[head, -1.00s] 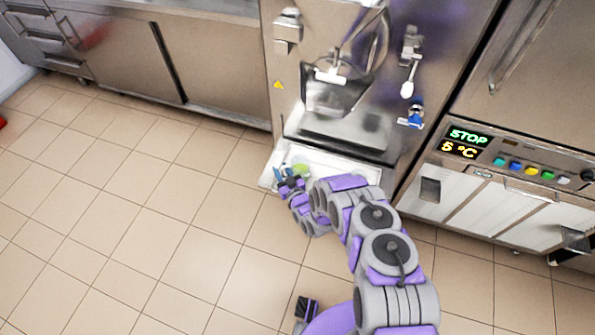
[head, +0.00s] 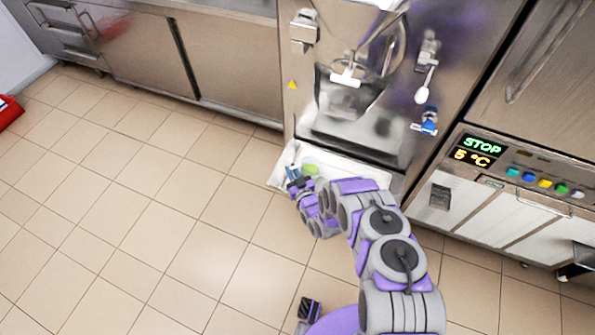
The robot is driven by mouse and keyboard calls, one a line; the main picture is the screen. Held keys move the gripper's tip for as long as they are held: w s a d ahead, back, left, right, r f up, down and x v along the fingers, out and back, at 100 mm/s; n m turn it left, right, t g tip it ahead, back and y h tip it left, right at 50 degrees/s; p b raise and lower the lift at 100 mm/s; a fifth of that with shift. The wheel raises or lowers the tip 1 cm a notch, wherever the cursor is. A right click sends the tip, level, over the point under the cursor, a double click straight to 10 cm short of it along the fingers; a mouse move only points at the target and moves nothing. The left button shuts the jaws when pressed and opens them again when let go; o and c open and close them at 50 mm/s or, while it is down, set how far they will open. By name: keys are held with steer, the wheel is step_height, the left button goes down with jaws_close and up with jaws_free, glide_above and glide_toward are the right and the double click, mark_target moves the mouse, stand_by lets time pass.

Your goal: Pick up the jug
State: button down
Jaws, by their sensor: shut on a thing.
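The jug (head: 311,168) shows only as a small light-green patch at the white tray (head: 350,172) at the foot of the batch freezer. My gripper (head: 297,178) is at the left end of that tray, just left of and in front of the green patch. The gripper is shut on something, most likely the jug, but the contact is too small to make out. My wrist and arm hide much of the tray and the jug's lower part.
The batch freezer (head: 360,75) stands directly behind the tray. A second machine (head: 500,200) with a lit STOP panel stands at the right. Steel cabinets (head: 140,55) line the back left. A red object (head: 8,112) lies at the far left. The tiled floor (head: 150,190) at the left is clear.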

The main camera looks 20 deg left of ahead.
steer(key=shift+r, duration=0.1)
steer(key=shift+r+p, duration=0.9)
steer(key=shift+r, duration=0.85)
steer(key=s+d+r+p, duration=0.1)
steer(key=s+d+p, duration=0.4)
steer(key=s, duration=0.9)
steer(key=shift+d, duration=0.9)
steer(key=shift+s+r, duration=0.15)
steer(key=shift+s, duration=0.05)
steer(key=shift+s, duration=0.1)
